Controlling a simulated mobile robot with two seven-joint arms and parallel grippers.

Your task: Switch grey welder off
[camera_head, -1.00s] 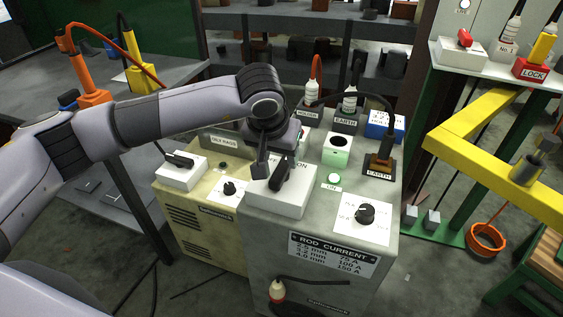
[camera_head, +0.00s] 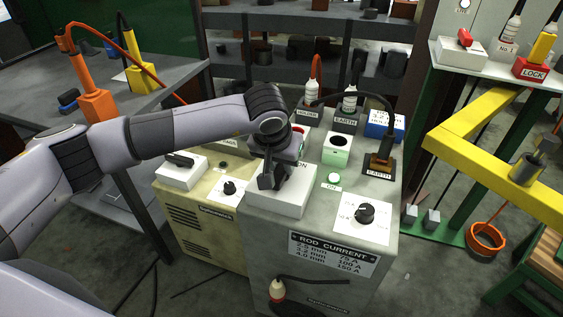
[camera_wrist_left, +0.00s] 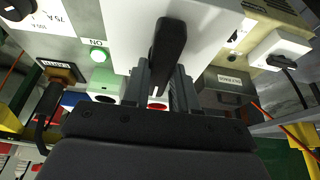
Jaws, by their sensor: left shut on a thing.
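The grey welder (camera_head: 258,238) stands in the middle of the head view with a white switch box (camera_head: 278,203) on its top. A black lever sits on this box, and it shows clearly in the left wrist view (camera_wrist_left: 169,42). My left gripper (camera_head: 272,180) is at the lever, its fingers on either side of it and shut on it. The gripper partly hides the lever in the head view, so its exact angle is hard to tell there. A green lamp (camera_head: 334,180) labelled ON looks lit on the welder's top. My right gripper is not in view.
A yellowish welder (camera_head: 207,238) with its own black lever (camera_head: 180,160) stands close on the left. A yellow rail (camera_head: 490,170) is at the right.

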